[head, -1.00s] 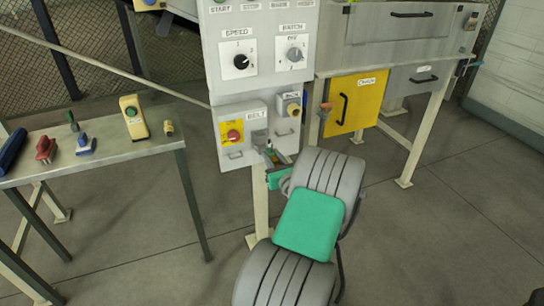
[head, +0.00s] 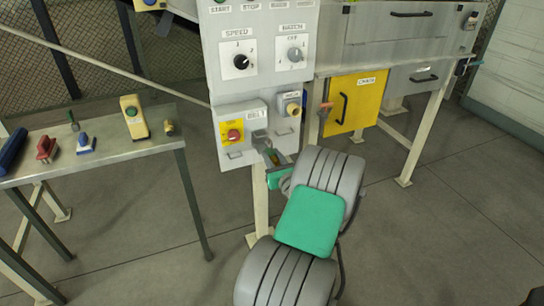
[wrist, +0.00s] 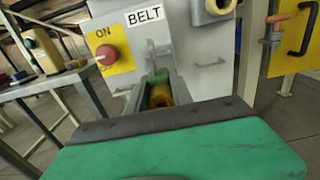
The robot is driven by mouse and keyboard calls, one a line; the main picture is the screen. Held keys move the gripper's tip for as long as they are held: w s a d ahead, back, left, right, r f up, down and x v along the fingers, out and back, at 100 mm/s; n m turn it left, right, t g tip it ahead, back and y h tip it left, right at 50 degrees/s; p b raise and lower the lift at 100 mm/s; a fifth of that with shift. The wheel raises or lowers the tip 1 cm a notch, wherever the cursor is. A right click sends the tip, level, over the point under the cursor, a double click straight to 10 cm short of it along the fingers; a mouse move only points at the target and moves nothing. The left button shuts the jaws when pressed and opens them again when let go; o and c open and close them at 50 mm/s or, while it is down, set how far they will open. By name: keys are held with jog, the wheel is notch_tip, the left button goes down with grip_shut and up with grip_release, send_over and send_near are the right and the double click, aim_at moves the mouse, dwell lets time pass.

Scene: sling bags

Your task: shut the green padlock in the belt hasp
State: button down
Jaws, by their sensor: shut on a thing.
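The green padlock (wrist: 158,92) shows in the wrist view as a green top over a brass-coloured round part. It sits between the two grey fingers of my gripper (wrist: 160,94), which is shut on it. In the head view my gripper (head: 274,158) is just in front of and below the BELT box, with only a little of the padlock visible. The belt hasp (wrist: 154,54) is a grey metal piece on the box face, directly beyond the padlock; it also shows in the head view (head: 260,137). I cannot tell whether the shackle passes through the hasp.
A red knob (wrist: 107,54) on a yellow plate is left of the hasp. A brass-ringed fitting (head: 292,109) is at its right. A bench (head: 110,150) with several locks and tools stands at left. A yellow door (head: 356,100) is at right.

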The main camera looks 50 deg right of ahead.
jog(key=shift+w, duration=0.1)
dwell(0.3)
jog(key=shift+p+x, duration=1.15)
jog(key=shift+x, duration=2.55)
jog(key=shift+f, duration=0.15)
jog(key=shift+c, duration=2.1)
grip_release()
jog(key=shift+v, duration=3.55)
